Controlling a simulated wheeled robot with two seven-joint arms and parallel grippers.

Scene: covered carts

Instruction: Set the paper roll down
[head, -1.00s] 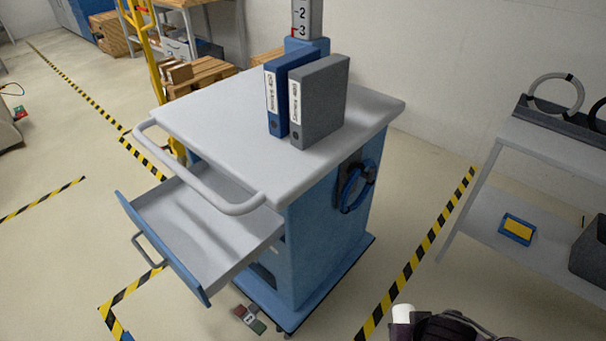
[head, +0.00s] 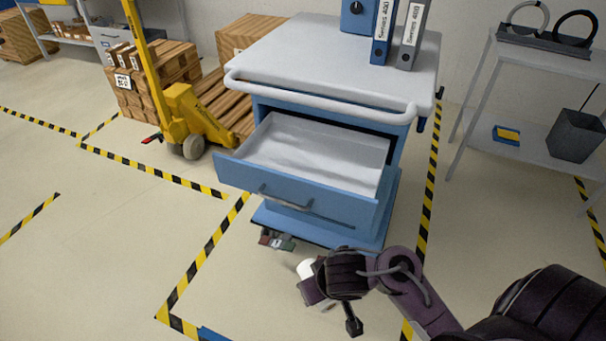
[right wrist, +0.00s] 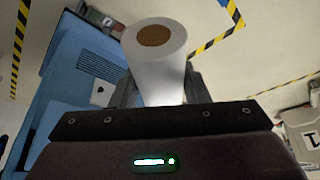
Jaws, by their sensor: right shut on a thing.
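The white paper roll (right wrist: 160,70) is held in my right gripper (right wrist: 158,92), which is shut on it. In the right wrist view its brown core end faces the camera. In the head view the roll (head: 305,269) is a small white patch, mostly hidden behind my right gripper (head: 312,284), in front of the blue cart (head: 388,212). The cart's drawer (head: 290,200) is pulled open, and its inside looks empty. The roll is in front of the drawer and to the right of its middle, apart from it. My left gripper is in neither view.
Two binders (head: 397,35) and a blue box (head: 357,14) stand on the cart top (head: 310,65). A yellow pallet jack (head: 190,115) is at the left. A grey shelf (head: 490,125) with a dark bin (head: 575,135) stands at the right.

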